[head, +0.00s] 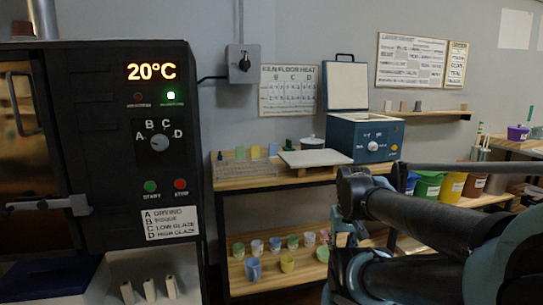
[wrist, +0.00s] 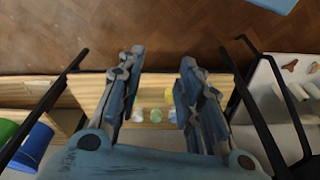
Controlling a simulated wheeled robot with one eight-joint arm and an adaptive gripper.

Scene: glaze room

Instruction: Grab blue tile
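No tile shows clearly in the wrist view.
The worktable (head: 290,179) also bears a white slab (head: 311,158) and a blue test kiln (head: 365,137). Cups stand on the lower shelf (head: 240,286). A large black kiln (head: 170,90) stands at left. Coloured buckets (head: 429,186) are at right, partly behind my arm.

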